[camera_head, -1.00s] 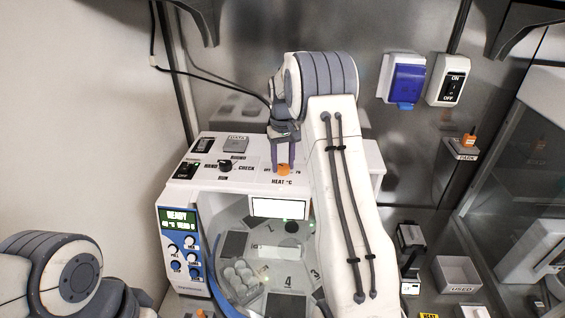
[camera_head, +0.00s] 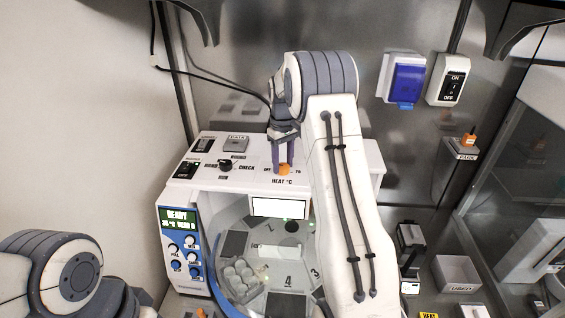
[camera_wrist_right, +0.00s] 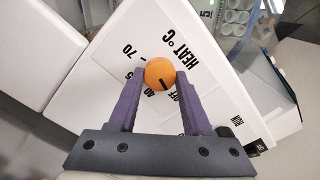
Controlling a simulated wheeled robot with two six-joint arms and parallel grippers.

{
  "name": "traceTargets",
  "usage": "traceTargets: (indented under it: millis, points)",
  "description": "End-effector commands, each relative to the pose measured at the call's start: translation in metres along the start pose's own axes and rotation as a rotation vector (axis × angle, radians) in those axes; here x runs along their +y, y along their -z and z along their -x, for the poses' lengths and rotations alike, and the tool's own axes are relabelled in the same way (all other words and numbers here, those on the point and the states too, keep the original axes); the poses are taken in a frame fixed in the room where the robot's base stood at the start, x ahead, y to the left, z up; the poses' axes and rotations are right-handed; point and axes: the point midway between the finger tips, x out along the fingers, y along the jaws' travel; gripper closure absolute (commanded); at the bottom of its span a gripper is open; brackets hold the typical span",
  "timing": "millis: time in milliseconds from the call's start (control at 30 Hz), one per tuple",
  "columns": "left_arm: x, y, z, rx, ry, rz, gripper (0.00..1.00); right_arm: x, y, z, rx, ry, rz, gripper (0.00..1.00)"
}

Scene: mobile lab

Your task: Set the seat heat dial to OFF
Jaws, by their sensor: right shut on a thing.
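The orange heat dial (camera_head: 284,169) sits on the white top panel of the machine (camera_head: 331,158), by the HEAT °C label. It also shows in the right wrist view (camera_wrist_right: 158,71), with a short black mark on its lower right side. The OFF label (camera_wrist_right: 184,96) is on that side, partly hidden by a finger. My right gripper (camera_head: 283,165) has its purple fingers shut on the dial, one on each side. Whether the mark lines up exactly with OFF, I cannot tell. My left arm shows at the lower left, its gripper out of view.
A black knob (camera_head: 225,165) near CHECK and a switch (camera_head: 187,170) are left of the dial. The blue control panel (camera_head: 183,250) has a lit READY display. The machine's open bay (camera_head: 270,240) lies below. Wall switches (camera_head: 449,80) are at the right.

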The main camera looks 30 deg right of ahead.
Motion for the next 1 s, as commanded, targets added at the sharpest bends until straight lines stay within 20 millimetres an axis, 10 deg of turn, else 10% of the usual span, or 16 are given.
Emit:
traceTargets:
  millis: [67, 100, 200, 600, 1000]
  points:
    - [0.000, 0.000, 0.000, 0.000, 0.000, 0.000, 1.00, 0.001, 0.003, 0.003, 0.013, -0.005, 0.002, 1.00]
    - [0.000, 0.000, 0.000, 0.000, 0.000, 0.000, 1.00, 0.001, 0.003, 0.003, 0.013, -0.005, 0.002, 0.47]
    - [0.000, 0.000, 0.000, 0.000, 0.000, 0.000, 1.00, 0.001, 0.003, 0.003, 0.011, -0.005, 0.001, 0.21]
    - [0.000, 0.000, -0.005, 0.000, 0.000, 0.000, 1.00, 0.001, 0.002, 0.008, 0.007, -0.004, -0.001, 0.21]
    - [-0.002, -0.002, -0.027, 0.000, 0.000, -0.002, 1.00, 0.001, 0.002, 0.081, 0.010, -0.004, 0.000, 0.21]
